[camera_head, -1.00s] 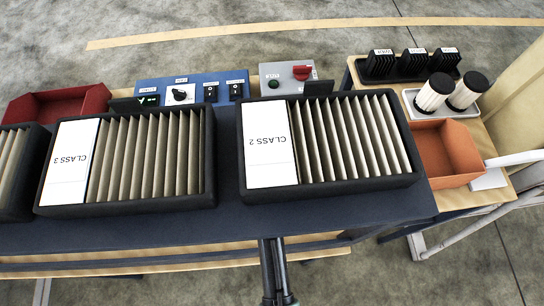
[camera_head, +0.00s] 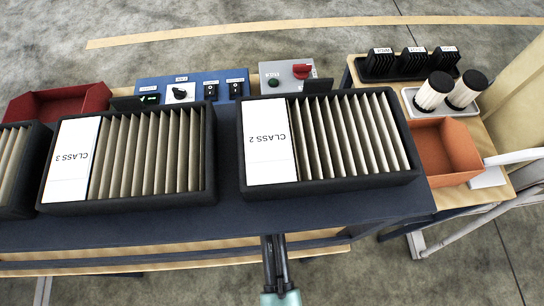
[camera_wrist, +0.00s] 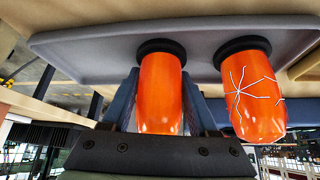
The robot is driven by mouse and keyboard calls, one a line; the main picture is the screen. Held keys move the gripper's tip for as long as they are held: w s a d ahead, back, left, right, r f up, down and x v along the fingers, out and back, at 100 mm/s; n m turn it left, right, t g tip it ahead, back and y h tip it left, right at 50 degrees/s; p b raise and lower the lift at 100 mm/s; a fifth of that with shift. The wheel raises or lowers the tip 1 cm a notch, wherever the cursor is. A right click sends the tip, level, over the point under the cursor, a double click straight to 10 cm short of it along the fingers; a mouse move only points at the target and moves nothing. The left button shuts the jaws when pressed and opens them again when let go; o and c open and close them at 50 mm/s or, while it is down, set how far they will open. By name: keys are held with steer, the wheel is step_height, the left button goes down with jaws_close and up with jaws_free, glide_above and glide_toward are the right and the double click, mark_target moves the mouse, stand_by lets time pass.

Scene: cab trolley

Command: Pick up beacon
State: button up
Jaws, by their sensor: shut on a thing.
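In the wrist view an orange beacon (camera_wrist: 160,92) with a black base stands between the two blue fingers of my gripper (camera_wrist: 161,84). My gripper is shut on this beacon, and its lower part is partly hidden by the dark gripper body. A second orange beacon (camera_wrist: 254,98) with a black base is just to the right, outside the fingers. It bears white crack-like lines. Both bases meet a grey tray (camera_wrist: 100,45); I cannot tell whether the held one still touches it. Neither beacon shows in the head view.
In the head view, black boxes of filters marked CLASS 2 (camera_head: 268,181) and CLASS 3 (camera_head: 70,172) stand on a dark blue table (camera_head: 330,205). A red bin (camera_head: 60,103) is at the left. An orange bin (camera_head: 440,150) and two cylindrical filters (camera_head: 434,92) are on the right.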

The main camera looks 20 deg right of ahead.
jaws_close()
steer(key=shift+r, duration=0.1)
